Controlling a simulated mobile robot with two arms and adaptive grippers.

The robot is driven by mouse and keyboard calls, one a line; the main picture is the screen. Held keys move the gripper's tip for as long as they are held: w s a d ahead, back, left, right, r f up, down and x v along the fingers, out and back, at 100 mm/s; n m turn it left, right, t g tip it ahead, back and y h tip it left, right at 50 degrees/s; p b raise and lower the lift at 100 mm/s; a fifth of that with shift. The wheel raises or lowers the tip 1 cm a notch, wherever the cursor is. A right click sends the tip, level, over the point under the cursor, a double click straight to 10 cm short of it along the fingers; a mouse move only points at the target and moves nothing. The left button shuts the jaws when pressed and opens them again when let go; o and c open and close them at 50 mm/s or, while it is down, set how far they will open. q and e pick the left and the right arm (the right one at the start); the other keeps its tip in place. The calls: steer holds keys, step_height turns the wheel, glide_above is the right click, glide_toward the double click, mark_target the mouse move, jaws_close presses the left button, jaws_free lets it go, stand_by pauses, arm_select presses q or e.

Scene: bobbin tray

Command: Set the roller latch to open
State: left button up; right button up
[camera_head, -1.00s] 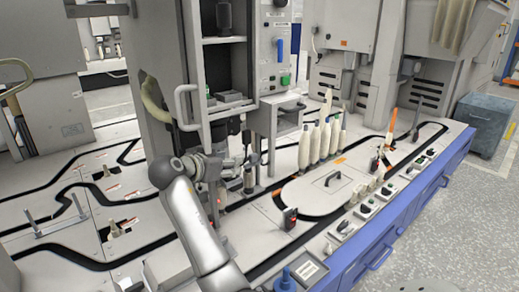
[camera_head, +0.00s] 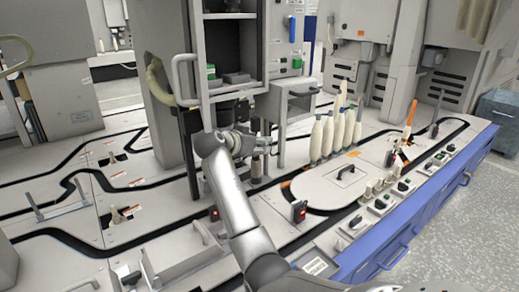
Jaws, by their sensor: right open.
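My right arm reaches up from the bottom middle, and my right gripper (camera_head: 268,143) is at its far end, in front of the tall grey cabinet and left of the pale bobbins. It is small and partly hidden, but its jaws are open and I see nothing held in them. A dark upright post with a pale collar (camera_head: 257,166) stands just below it; I cannot tell whether they touch. I cannot pick out the roller latch for certain, nor its setting. My left gripper is out of view.
Several pale bobbins (camera_head: 327,135) stand right of my gripper. A pale hatch with a black handle (camera_head: 322,193) lies in front of them. Switches (camera_head: 381,205) line the table's blue-fronted right edge. The cabinet (camera_head: 202,75) has a curved handle (camera_head: 177,80) overhanging the arm.

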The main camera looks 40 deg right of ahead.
steer(key=shift+w+d+f, duration=0.15)
steer(key=shift+d+f, duration=0.1)
steer(key=shift+d, duration=0.35)
